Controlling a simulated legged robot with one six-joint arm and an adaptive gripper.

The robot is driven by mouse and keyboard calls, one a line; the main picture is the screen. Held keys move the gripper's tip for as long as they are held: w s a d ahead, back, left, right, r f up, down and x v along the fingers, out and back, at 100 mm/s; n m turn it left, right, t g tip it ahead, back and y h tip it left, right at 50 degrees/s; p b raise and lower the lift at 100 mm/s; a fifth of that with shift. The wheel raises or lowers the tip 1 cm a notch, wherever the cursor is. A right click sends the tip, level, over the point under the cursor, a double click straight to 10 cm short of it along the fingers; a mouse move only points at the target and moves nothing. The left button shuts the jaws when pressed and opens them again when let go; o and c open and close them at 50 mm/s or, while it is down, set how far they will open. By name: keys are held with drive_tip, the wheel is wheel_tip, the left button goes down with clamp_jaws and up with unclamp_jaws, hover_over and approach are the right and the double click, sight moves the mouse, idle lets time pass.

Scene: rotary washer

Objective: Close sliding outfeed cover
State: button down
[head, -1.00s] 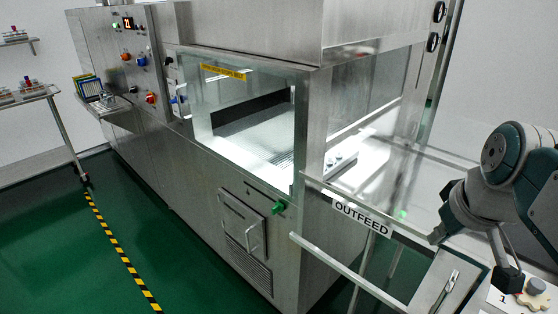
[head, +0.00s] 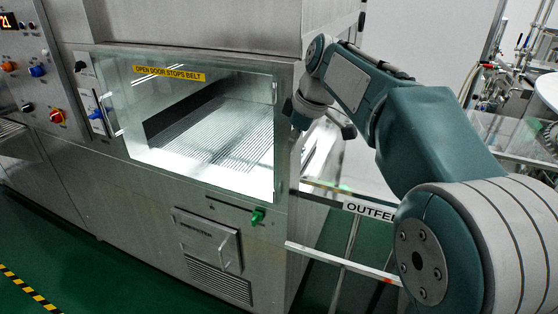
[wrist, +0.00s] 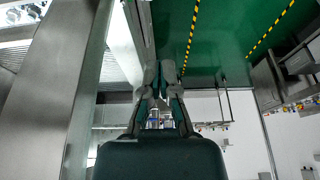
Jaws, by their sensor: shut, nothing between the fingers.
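The outfeed label (head: 368,211) is on the outfeed section at the right end of the steel washer. My arm crosses in front of this section and hides much of it. I cannot make out the sliding outfeed cover or its position for certain. My gripper (wrist: 161,72) is shut and empty in the wrist view, with a pale metal edge (wrist: 122,45) just left of the fingers. In the head view, the end of my arm is at the washer's right corner, beside the lit window. Contact there cannot be told.
The washer's lit glass window (head: 200,125) has a yellow label. A green knob (head: 258,216) sits below it. A pale rail (head: 340,262) juts out beneath the outfeed. Green floor (head: 90,265) is clear at the lower left.

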drive_tip(key=s+x, duration=0.1)
drive_tip(key=x, duration=0.9)
drive_tip(key=s+d, duration=0.4)
drive_tip(key=d, duration=0.9)
drive_tip(key=s+d, duration=0.5)
drive_tip(key=d, duration=0.8)
drive_tip(key=s+d+r, duration=0.1)
drive_tip(key=s+d, duration=0.3)
drive_tip(key=d, duration=0.9)
drive_tip(key=shift+s+d, duration=0.15)
drive_tip(key=shift+d, duration=0.15)
